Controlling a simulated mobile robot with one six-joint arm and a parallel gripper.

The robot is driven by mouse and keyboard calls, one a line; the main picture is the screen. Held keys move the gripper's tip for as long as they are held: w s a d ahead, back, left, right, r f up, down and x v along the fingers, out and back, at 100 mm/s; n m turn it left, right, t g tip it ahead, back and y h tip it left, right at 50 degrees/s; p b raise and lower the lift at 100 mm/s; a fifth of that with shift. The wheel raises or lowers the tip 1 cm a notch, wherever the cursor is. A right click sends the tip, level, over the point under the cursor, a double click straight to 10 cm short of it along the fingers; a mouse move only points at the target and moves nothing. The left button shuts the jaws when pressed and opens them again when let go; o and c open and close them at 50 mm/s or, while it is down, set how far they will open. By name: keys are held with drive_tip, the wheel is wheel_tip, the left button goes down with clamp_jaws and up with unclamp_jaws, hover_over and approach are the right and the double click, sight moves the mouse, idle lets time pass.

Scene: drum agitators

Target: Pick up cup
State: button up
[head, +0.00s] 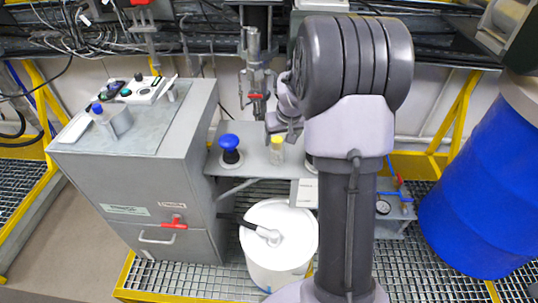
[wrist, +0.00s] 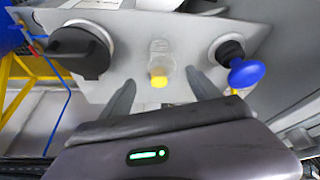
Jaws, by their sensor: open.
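A small clear cup-like vessel with a yellow end (head: 277,150) stands on the grey shelf (head: 255,172) in the head view. My gripper (wrist: 159,76) is open, with one dark finger on each side of the vessel and a gap to each. In the head view my gripper (head: 284,122) is small and partly hidden by my arm, just above and beside the vessel. I cannot tell whether the fingers reach down around it.
A blue mushroom knob (head: 230,143) stands left of the vessel. A black knob (wrist: 78,50) is on its other side. A grey cabinet (head: 140,190) with controls, a white drum (head: 278,250) and a blue drum (head: 475,215) surround the shelf.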

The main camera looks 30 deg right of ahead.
sight(277, 154)
drive_tip(key=b+x, duration=0.1)
drive_tip(key=x, duration=0.3)
drive_tip(key=shift+a+f, duration=0.1)
drive_tip(key=f+b, duration=0.1)
drive_tip(key=f, duration=0.2)
drive_tip(key=f+b, duration=0.1)
drive_tip(key=f, duration=0.1)
drive_tip(key=shift+w+f+b, duration=0.1)
drive_tip(key=shift+w+b, duration=0.2)
drive_tip(key=shift+w, duration=0.1)
drive_tip(key=c, duration=1.4)
